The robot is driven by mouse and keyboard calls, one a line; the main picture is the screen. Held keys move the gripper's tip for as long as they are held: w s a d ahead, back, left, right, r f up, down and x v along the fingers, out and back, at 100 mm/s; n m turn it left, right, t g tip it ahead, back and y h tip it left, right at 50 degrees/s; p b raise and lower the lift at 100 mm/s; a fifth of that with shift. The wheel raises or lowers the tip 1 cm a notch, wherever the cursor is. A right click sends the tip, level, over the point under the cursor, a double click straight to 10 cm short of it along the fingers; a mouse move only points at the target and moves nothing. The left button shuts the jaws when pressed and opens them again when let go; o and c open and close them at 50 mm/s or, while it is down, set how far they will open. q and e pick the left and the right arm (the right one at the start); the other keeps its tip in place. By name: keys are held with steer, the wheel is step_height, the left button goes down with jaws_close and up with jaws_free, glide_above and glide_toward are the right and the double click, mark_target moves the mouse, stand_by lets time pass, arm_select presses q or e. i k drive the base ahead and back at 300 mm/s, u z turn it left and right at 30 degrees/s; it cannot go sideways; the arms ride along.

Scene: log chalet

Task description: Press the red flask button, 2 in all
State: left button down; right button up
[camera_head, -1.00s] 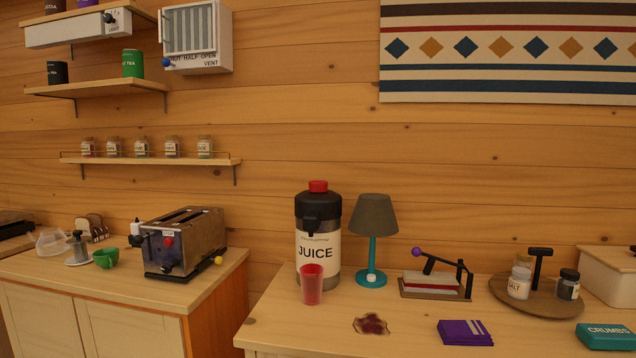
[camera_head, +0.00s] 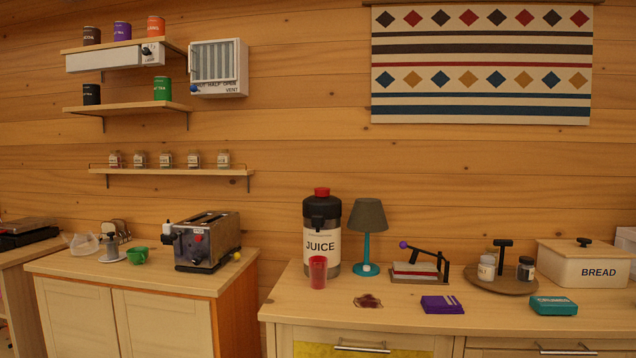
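The juice flask (camera_head: 322,234) stands upright on the right counter, with a black top and a "JUICE" label. Its red button (camera_head: 321,191) sits on the very top. A red cup (camera_head: 318,272) stands in front of the flask, under its spout side. Neither of my grippers shows in the head view.
A grey-shaded lamp (camera_head: 368,216) stands just right of the flask. A dark red spill (camera_head: 368,301) and a purple packet (camera_head: 442,304) lie in front. A lever press (camera_head: 418,270), a round tray (camera_head: 502,286) and a bread box (camera_head: 582,264) are further right. A toaster (camera_head: 207,241) is left.

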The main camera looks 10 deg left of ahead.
mark_target(320, 192)
steer(key=z, duration=0.25)
steer(key=i, duration=1.15)
steer(key=u, duration=0.35)
